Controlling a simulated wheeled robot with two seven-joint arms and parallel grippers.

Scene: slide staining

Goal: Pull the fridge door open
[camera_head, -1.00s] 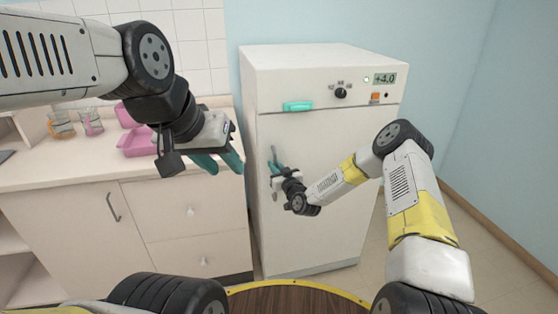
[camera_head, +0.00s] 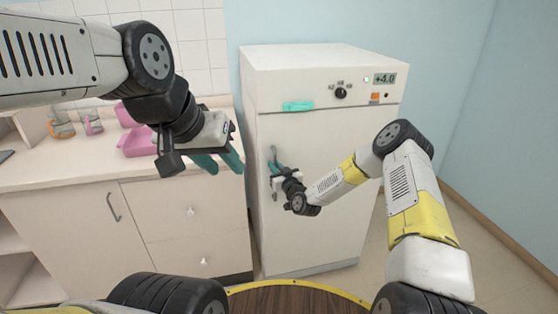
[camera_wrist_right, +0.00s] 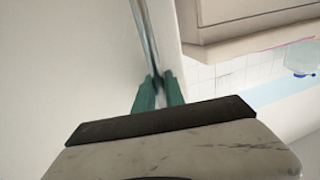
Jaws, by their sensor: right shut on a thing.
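The white fridge (camera_head: 315,225) stands against the blue wall in the head view, its door shut or nearly so. A metal bar handle (camera_head: 273,152) runs upright near the door's left edge. My right gripper (camera_head: 275,168) is at this handle, and its teal fingers are shut on it. In the right wrist view the handle (camera_wrist_right: 146,35) runs up from between the teal fingertips (camera_wrist_right: 158,90), beside the pale door face (camera_wrist_right: 60,70). My left gripper (camera_head: 219,163) hangs over the counter's right end, its teal fingers apart with nothing between them.
The counter (camera_head: 60,173) with drawers and a cupboard stands left of the fridge. Pink trays (camera_head: 135,143) and glass jars (camera_head: 61,125) are on it. A display reading +4.0 (camera_head: 385,79) and a teal piece (camera_head: 298,106) are on the fridge's top panel. The floor at right is clear.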

